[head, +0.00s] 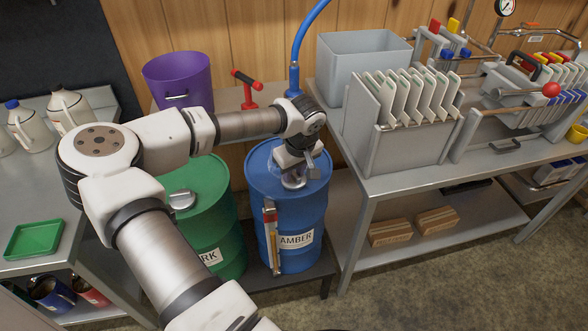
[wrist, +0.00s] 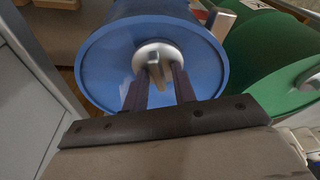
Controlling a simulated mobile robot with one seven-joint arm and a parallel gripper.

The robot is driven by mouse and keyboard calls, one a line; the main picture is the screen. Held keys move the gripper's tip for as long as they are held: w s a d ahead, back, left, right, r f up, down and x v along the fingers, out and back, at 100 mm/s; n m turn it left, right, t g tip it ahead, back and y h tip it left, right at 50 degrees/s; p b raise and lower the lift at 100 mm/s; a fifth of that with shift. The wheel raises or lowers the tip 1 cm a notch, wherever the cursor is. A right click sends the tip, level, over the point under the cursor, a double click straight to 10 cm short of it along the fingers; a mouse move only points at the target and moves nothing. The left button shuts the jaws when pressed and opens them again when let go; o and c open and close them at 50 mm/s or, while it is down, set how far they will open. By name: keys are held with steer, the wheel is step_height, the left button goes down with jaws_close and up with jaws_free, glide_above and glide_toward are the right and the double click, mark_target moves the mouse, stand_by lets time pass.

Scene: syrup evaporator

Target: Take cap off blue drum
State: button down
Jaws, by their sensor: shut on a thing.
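The blue drum (head: 288,215), labelled AMBER, stands upright on a low dark stand in the head view. It also shows in the wrist view (wrist: 100,62). Its silver round cap (head: 293,182) is on the drum's top, and in the wrist view the cap (wrist: 158,50) has a raised grip bar across it. My gripper (head: 296,168) points down over the blue drum's top. In the wrist view the two dark fingers of my gripper (wrist: 158,80) reach to the cap and are shut on its raised bar. I cannot tell whether the cap is loose.
A green drum (head: 205,210) with its own silver cap stands close at left. A metal table (head: 375,180) with a rack of white plates is at right. A blue hose (head: 298,55) hangs behind. A purple bucket (head: 175,78) and red-handled tool (head: 248,92) sit behind.

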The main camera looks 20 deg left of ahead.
mark_target(294, 173)
steer(key=shift+w+a+r+p, duration=0.15)
steer(key=shift+r+p, duration=0.25)
steer(key=shift+p, duration=0.55)
steer(key=shift+p+v, duration=0.55)
steer(key=shift+v, duration=0.5)
steer(key=shift+w+a+r, duration=0.15)
